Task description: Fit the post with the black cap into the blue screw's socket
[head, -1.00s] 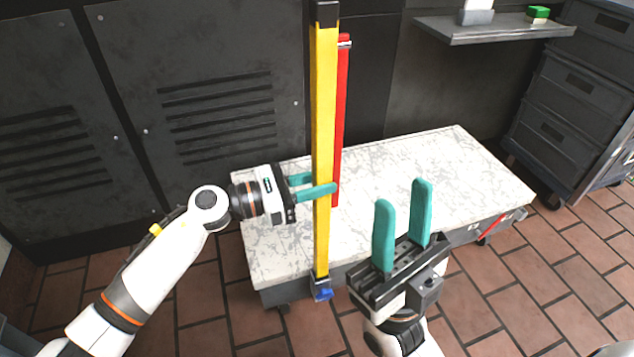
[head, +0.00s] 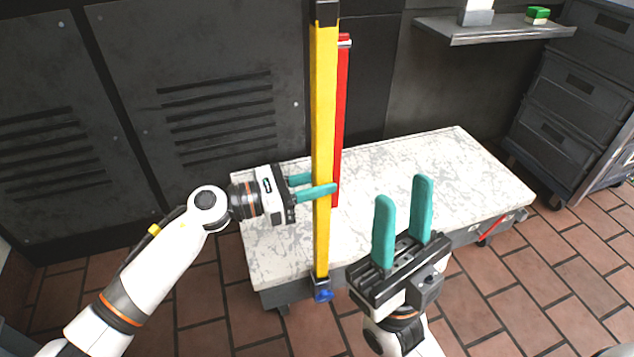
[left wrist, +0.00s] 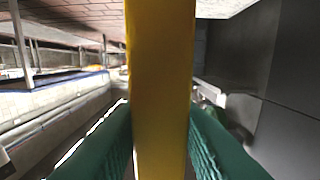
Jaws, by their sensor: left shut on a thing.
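The yellow post (head: 323,120) with a black cap (head: 326,12) on top stands upright in the head view. In the left wrist view the post (left wrist: 160,90) runs between the two teal fingers. A dark bracket with a blue screw (head: 323,295) is at the post's lower end, by the table's front edge. The post's bottom meets this socket, but I cannot tell how deep it sits. My right gripper (head: 402,222) is open and empty, its fingers pointing up, right of the post.
A red post (head: 341,120) stands behind the yellow one. The white marbled table (head: 440,175) is mostly bare on the right. A wall shelf (head: 490,30) holds a green block (head: 537,14). Dark drawers (head: 575,95) stand at the right.

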